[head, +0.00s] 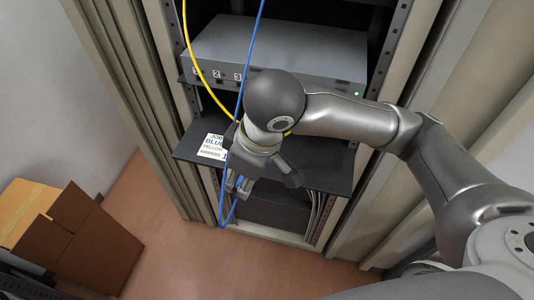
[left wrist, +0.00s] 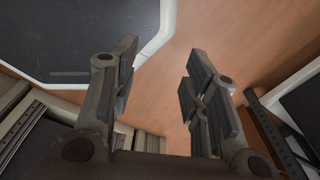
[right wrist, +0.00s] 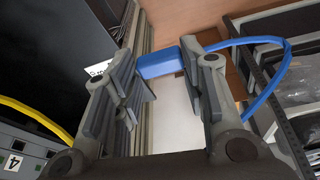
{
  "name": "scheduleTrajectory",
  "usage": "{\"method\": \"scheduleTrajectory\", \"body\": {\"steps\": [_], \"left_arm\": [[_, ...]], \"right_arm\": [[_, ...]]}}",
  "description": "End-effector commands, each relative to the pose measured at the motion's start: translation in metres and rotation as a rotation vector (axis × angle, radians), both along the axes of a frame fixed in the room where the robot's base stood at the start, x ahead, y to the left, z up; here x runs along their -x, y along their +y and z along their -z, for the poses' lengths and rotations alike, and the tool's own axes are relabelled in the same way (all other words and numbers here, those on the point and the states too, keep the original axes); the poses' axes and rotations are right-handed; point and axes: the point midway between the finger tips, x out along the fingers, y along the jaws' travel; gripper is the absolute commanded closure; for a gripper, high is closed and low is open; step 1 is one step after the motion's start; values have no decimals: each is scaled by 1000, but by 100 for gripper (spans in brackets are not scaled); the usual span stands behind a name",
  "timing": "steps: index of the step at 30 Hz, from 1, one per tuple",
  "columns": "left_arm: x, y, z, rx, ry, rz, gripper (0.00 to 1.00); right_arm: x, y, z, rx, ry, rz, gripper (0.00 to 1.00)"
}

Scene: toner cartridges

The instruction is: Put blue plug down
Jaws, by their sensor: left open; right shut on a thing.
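My right gripper (head: 245,176) is over the black shelf's front edge in the head view. In the right wrist view, the right gripper (right wrist: 166,80) is shut on the blue plug (right wrist: 158,64), a blue block between the fingertips with a blue cable (right wrist: 285,60) curving off to the right. In the head view the plug itself is hard to make out beside the fingers; its blue cable (head: 249,55) runs down past the gripper. My left gripper (left wrist: 158,78) shows only in the left wrist view, open and empty above the wooden floor.
The black shelf (head: 325,170) carries a white job label (head: 213,146) at its left. Above it is a grey device (head: 280,50) with numbered ports and a yellow cable (head: 190,50). A cardboard box (head: 85,245) stands on the floor at left. Rack posts flank the shelf.

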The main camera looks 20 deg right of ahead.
Motion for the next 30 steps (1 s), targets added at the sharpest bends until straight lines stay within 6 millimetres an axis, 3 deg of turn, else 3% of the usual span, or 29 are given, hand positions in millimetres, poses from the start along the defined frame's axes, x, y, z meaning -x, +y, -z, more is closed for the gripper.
{"method": "scheduleTrajectory", "body": {"steps": [6, 11, 15, 22, 30], "left_arm": [[-22, 26, -7, -30, -29, -5, 58], [-28, 28, -14, -32, -39, -5, 58], [-24, 23, -16, -26, -33, -4, 58], [-14, 7, -18, -7, -19, 0, 58], [-13, 11, -29, -13, -17, 2, 58]], "right_arm": [[-35, -31, 20, 5, 3, 9, 90], [-66, -56, 37, 5, 4, 9, 90], [-83, -70, 65, 4, 6, 5, 90], [-98, -79, 87, 1, 2, 1, 90], [-104, -86, 117, 3, 4, 0, 90]]}}
